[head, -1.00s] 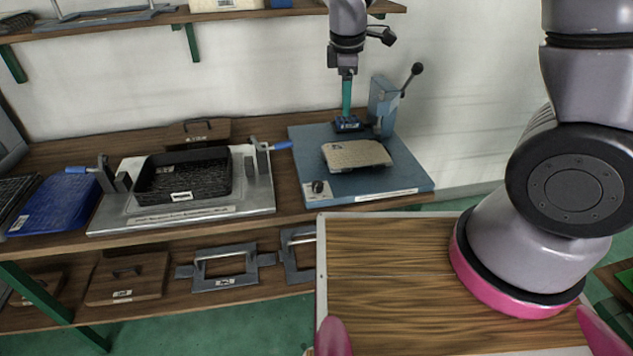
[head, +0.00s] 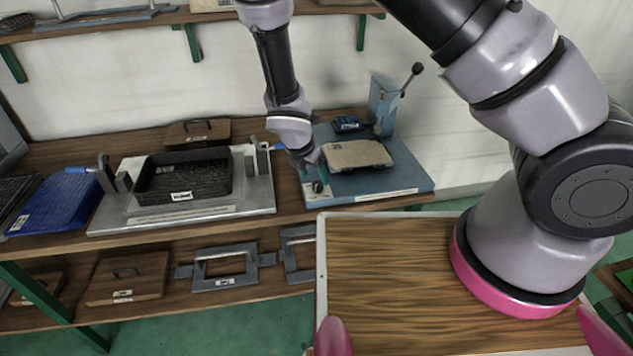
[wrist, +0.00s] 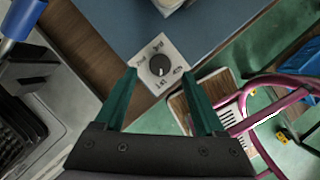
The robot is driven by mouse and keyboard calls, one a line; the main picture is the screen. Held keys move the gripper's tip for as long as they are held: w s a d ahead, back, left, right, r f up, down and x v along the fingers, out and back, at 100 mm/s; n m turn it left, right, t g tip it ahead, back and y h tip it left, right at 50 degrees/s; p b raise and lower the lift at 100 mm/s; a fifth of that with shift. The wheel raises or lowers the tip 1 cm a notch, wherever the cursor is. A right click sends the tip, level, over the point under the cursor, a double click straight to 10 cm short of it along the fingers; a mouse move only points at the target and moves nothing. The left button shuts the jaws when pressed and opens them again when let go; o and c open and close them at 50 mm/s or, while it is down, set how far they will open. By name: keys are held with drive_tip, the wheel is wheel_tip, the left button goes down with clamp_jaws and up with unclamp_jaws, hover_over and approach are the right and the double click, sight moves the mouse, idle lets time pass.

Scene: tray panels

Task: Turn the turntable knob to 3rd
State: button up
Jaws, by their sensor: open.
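The turntable knob (wrist: 159,66) is a round dark dial on a pale square plate with printed marks around it. In the head view the knob (head: 318,187) sits at the front left corner of the blue base plate (head: 385,186). My gripper (wrist: 162,82) is open, with its two green fingers to either side of the knob plate in the wrist view. The knob shows between the fingertips. In the head view my gripper (head: 314,187) is right at the knob. Contact cannot be told.
To the left stands a metal fixture (head: 257,196) with a black tray (head: 184,196) and blue-handled clamps.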

sight(317, 184)
drive_tip(key=shift+x, duration=2.15)
drive_tip(key=shift+r, duration=0.1)
clamp_jaws()
